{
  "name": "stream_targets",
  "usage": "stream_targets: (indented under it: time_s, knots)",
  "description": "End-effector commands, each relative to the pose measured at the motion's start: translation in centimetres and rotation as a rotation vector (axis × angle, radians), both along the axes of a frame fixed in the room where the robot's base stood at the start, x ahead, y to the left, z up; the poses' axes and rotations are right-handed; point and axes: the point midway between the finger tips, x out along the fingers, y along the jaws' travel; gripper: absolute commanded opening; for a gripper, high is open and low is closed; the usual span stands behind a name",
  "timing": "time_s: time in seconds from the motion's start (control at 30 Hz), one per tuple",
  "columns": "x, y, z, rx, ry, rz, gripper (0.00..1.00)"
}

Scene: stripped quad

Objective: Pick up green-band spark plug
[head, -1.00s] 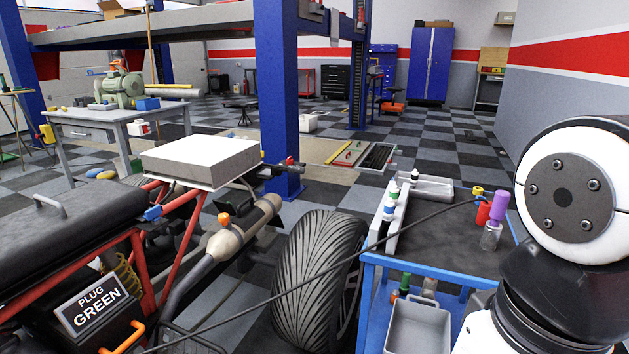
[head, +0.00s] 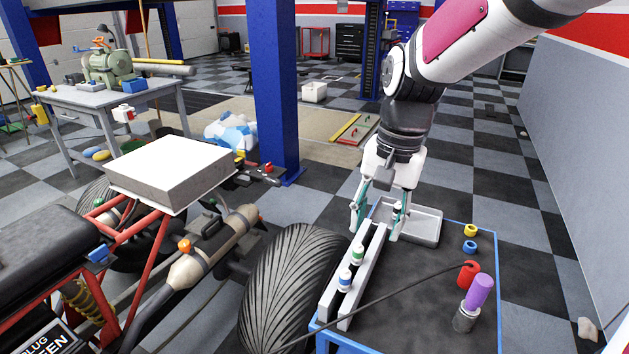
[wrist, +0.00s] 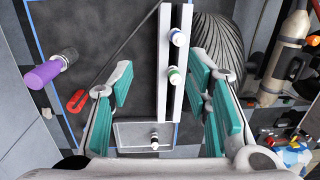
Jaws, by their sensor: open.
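The green-band spark plug (head: 357,254) stands in the white two-rail rack (head: 328,298) on the cart. A blue-band plug (head: 345,278) stands nearer the camera in the same rack. My gripper (head: 378,222) is open and points down above the far end of the rack, with nothing held. In the wrist view, the green-band plug (wrist: 175,75) appears between the open teal fingers (wrist: 165,85), closer to the right one, and below them. A dark-banded plug (wrist: 154,139) shows over the grey tray (wrist: 130,131). The plugs' lower parts are hidden by the rack.
A purple-topped item (head: 479,290) and yellow and blue rings (head: 470,238) stand on the cart's right side. The buggy tyre (head: 292,285) is close left of the rack.

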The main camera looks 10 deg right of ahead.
Motion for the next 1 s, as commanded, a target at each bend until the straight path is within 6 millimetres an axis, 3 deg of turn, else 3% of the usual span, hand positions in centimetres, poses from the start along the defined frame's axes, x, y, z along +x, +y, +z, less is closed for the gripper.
stream_targets:
  time_s: [0.03, 0.2, 0.4, 0.57, 1.0]
  knots:
    - [1.3, 0.0, 0.5, -0.012, 0.013, -0.043, 0.44]
    - [5.4, -0.5, -0.6, -0.053, 0.021, -0.179, 0.44]
    - [7.9, -0.8, -2.1, -0.088, 0.016, -0.266, 0.44]
    - [8.4, -0.9, -3.4, -0.098, 0.016, -0.287, 0.44]
    - [8.5, -0.9, -10.6, -0.096, 0.016, -0.285, 0.44]
